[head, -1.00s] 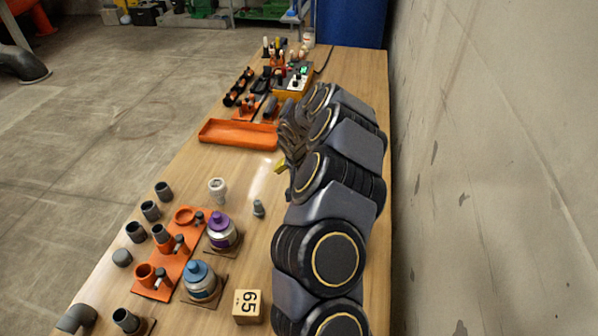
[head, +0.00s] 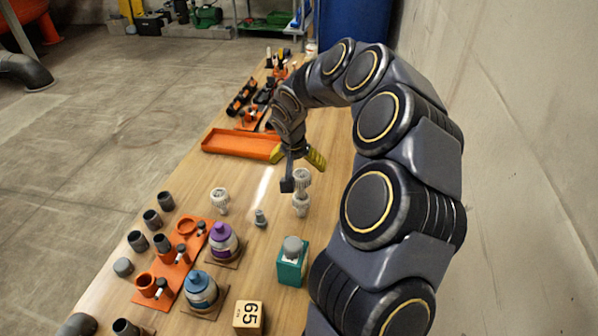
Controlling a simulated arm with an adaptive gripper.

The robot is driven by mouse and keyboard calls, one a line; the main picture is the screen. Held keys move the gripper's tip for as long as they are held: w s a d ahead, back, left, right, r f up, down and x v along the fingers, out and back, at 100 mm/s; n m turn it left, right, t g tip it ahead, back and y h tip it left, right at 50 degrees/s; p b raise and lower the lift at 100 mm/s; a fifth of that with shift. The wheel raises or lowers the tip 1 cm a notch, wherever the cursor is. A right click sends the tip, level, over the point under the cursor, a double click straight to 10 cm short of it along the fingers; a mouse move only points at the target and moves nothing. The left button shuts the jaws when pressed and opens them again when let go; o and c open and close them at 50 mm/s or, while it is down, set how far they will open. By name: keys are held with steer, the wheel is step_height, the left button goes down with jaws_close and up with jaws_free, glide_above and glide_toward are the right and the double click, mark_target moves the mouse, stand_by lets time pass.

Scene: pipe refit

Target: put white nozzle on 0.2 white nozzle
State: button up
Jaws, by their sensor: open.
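One white ribbed nozzle (head: 219,201) stands by itself on the table, left of the middle. Two more white nozzle shapes are to its right: an upper one (head: 302,179) and a lower one (head: 301,205). They line up closely in the head view; I cannot tell whether they are stacked or one behind the other. My gripper (head: 302,171) is open, with its dark finger left of the upper white nozzle and its yellow-padded finger above and right of it. I cannot tell whether either finger touches it.
A small grey nozzle (head: 260,218) and a teal block with a grey cap (head: 291,262) stand nearby. Purple-topped (head: 223,242) and blue-topped (head: 201,290) jars and an orange fitting rack (head: 178,275) are left. An orange tray (head: 240,145) lies behind. A wall bounds the right.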

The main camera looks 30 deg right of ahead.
steer(key=s+a+r+n+g+y, duration=0.1)
steer(key=s+a+r+n, duration=0.1)
steer(key=s+a+r, duration=0.3)
steer(key=s+a+r+n+g, duration=0.1)
steer(key=s+a+r+n, duration=0.15)
steer(key=s+a, duration=0.4)
steer(key=s+a+n+g+y, duration=0.1)
steer(key=s+a, duration=0.3)
steer(key=s, duration=0.6)
steer(key=s+a+r+n+g+y, duration=0.1)
steer(key=s+a+n+g, duration=0.1)
steer(key=s, duration=0.9)
steer(key=a+n, duration=0.1)
steer(key=a, duration=0.1)
steer(key=shift+a, duration=0.35)
